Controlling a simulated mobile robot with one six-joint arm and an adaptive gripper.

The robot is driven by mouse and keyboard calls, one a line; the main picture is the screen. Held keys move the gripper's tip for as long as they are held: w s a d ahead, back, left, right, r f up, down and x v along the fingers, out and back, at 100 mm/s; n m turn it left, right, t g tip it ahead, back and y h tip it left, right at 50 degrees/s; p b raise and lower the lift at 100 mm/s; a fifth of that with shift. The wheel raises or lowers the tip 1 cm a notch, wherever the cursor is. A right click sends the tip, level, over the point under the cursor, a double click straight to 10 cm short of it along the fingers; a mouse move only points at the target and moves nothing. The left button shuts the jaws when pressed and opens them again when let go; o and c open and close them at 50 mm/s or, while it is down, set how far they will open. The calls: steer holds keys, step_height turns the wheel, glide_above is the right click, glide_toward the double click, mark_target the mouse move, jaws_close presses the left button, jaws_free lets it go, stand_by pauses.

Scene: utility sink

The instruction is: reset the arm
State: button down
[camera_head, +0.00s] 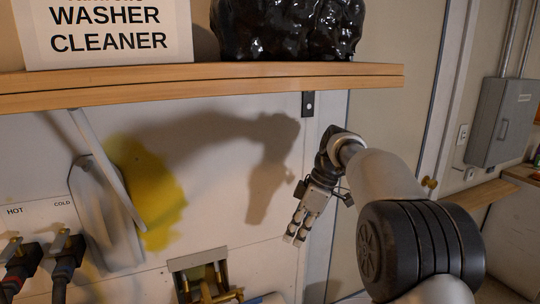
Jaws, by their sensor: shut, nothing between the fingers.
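My gripper (297,237) hangs in front of the white wall panel, right of centre, with its fingers pointing down and slightly left. Its fingers look close together, and nothing shows between them. My arm comes in from the lower right, bends at the wrist and casts a dark shadow on the panel to the left. The gripper is below the wooden shelf and appears apart from everything around it.
A wooden shelf (200,83) holds a washer cleaner box (110,35) and a black glossy bag (287,30). Below are hot and cold valves (65,252), a recessed brass fitting (207,285) and a grey-white paddle-like object (100,215). A grey electrical box (502,122) hangs at right.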

steer(key=s+d+r+m+t+h, duration=0.1)
steer(key=s+d+r+m, duration=0.3)
steer(key=s, duration=0.6)
steer(key=s+r+m+t+h, duration=0.25)
steer(key=s+m, duration=0.25)
steer(key=s, duration=0.5)
steer(key=s+d+f+m, duration=0.2)
steer(key=s+f+m, duration=0.1)
steer(key=s, duration=0.4)
steer(key=s+d+f+m+t, duration=0.1)
steer(key=s+f+m, duration=0.2)
steer(key=s, duration=0.5)
steer(key=shift+d+f+m+h, duration=0.3)
steer(key=shift+d+f+h, duration=0.05)
steer(key=shift+f, duration=0.45)
steer(key=shift+t, duration=0.25)
